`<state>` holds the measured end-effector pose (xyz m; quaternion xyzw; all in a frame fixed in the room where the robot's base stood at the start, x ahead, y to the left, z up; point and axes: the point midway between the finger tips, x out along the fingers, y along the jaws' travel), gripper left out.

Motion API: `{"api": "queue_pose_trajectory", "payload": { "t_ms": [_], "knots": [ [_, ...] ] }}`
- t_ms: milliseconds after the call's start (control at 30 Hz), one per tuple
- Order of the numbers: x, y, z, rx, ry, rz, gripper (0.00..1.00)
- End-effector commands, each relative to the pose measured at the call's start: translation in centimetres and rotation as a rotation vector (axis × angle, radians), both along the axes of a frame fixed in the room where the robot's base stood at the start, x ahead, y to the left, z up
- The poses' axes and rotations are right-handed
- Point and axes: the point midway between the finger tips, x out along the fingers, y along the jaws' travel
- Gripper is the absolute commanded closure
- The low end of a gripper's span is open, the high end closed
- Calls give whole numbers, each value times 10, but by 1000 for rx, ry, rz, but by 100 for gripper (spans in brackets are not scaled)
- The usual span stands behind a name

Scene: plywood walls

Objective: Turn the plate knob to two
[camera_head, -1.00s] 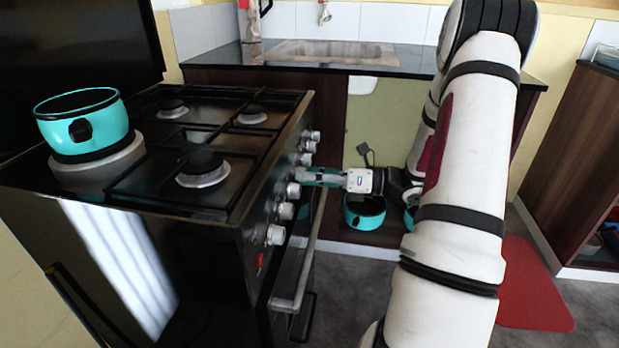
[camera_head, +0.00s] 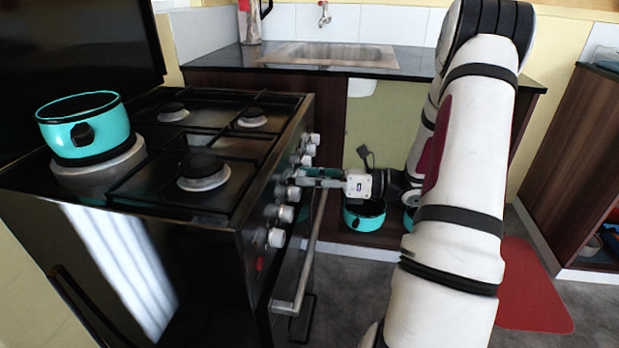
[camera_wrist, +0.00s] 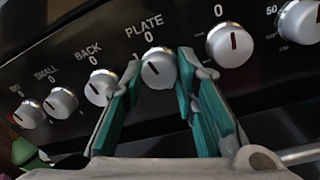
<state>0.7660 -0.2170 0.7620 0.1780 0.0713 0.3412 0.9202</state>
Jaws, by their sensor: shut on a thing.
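The plate knob (camera_wrist: 158,68) is a silver-grey round knob under the label PLATE in the wrist view. Its dark pointer line is tilted slightly off the 0 mark above it. My gripper (camera_wrist: 157,75) has its teal-padded fingers on both sides of this knob and is shut on it. In the head view my gripper (camera_head: 300,177) reaches the row of knobs on the front of the black stove (camera_head: 190,235) from the right. The fingers cover the plate knob there.
Other knobs stand close on either side, the back knob (camera_wrist: 100,87) and a larger one (camera_wrist: 229,45). A teal pot (camera_head: 85,128) sits on the stove's left plate. The oven handle (camera_head: 308,250) runs below the knobs. Teal pots (camera_head: 364,214) stand in the open cabinet behind.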

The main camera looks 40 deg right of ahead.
Motion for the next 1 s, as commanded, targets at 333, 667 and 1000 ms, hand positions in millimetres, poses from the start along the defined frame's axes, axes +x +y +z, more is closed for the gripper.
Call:
{"api": "queue_pose_trajectory", "payload": {
  "t_ms": [333,667,1000],
  "knots": [
    [0,-1,0,-257,-197,0,100],
    [1,-1,-1,-504,-391,0,100],
    [1,-2,-1,-759,-589,1,100]
  ]
}}
